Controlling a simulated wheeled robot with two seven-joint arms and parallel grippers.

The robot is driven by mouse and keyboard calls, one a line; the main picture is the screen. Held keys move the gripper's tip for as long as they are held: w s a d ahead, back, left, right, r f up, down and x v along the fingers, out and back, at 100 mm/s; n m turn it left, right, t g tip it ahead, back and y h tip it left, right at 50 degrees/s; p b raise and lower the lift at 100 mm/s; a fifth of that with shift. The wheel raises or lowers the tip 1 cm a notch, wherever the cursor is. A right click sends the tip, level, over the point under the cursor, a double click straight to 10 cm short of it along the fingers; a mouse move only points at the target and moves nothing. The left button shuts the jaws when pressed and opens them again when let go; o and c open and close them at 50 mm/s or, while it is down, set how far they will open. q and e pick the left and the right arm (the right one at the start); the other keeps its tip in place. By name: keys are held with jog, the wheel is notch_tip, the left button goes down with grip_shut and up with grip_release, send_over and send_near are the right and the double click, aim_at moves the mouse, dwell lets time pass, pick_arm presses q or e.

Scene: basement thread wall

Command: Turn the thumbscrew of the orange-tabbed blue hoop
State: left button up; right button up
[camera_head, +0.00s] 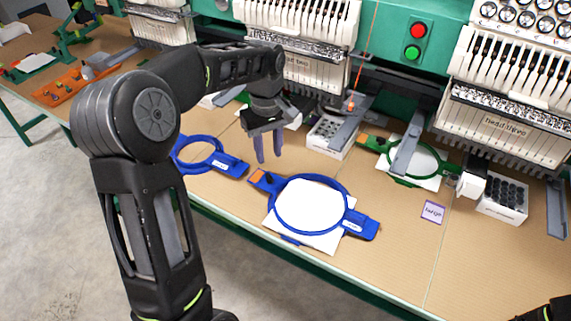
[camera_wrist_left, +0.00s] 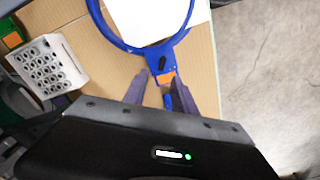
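The orange-tabbed blue hoop (camera_head: 347,207) lies on the table with white fabric (camera_head: 312,204) inside and under it. Its orange tab (camera_head: 256,175) and black thumbscrew (camera_head: 267,179) are at its left end. My left gripper (camera_head: 270,159) points down, open and empty, above the table near the thumbscrew end. In the left wrist view the open fingers (camera_wrist_left: 159,80) frame the black thumbscrew (camera_wrist_left: 163,63) and orange tab (camera_wrist_left: 168,78), with the hoop (camera_wrist_left: 126,46) beyond; contact is not visible.
A second blue hoop (camera_head: 221,164) lies to the left, close by. A green hoop (camera_head: 437,173) sits under a machine arm to the right. White racks (camera_head: 325,139) stand behind, below the embroidery heads (camera_head: 497,129). The table's green front edge (camera_head: 330,264) is close to the hoop.

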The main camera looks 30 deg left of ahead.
aim_at(269, 176)
pick_arm(q)
jog(key=shift+s+d+r, duration=0.1)
jog(key=shift+s+r, duration=0.15)
jog(key=shift+s, duration=0.1)
jog(key=shift+w+f, duration=0.15)
jog(key=shift+f, duration=0.2)
notch_tip(269, 176, down, 7)
jog(key=shift+f+p, duration=0.15)
jog(key=shift+p, duration=0.35)
jog(key=shift+c, duration=0.4)
grip_shut()
